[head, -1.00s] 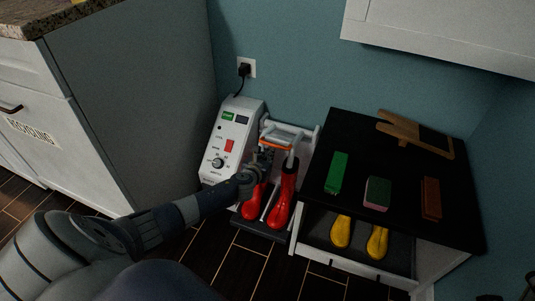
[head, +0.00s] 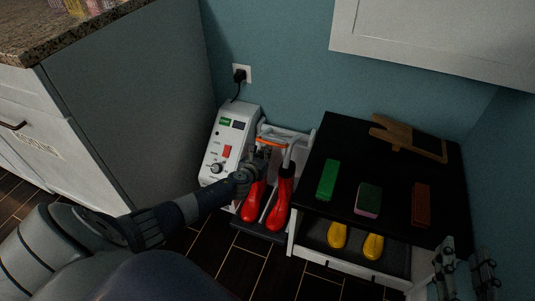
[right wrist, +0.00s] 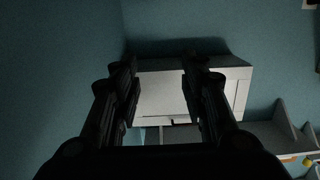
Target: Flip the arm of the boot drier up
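The boot drier (head: 241,128) is a white machine with a control panel, standing against the teal wall. Its arm has an orange bar (head: 270,141) near the top, beside white tubes. A pair of red boots (head: 253,203) stands upright at the drier. My left gripper (head: 265,157) is at the drier, just below the orange bar and above the boots. Its fingers are small and dark, so I cannot tell whether they hold or touch anything. My right gripper (head: 464,268) is at the lower right, away from the drier. In the right wrist view (right wrist: 158,65) its fingers are apart and empty.
Right of the drier, a black-topped bench (head: 345,170) carries a green brush (head: 327,179), a sponge (head: 368,197), a brown block (head: 421,205) and a wooden boot jack (head: 405,137). Yellow boots (head: 337,235) stand beneath. A cabinet (head: 120,130) is on the left.

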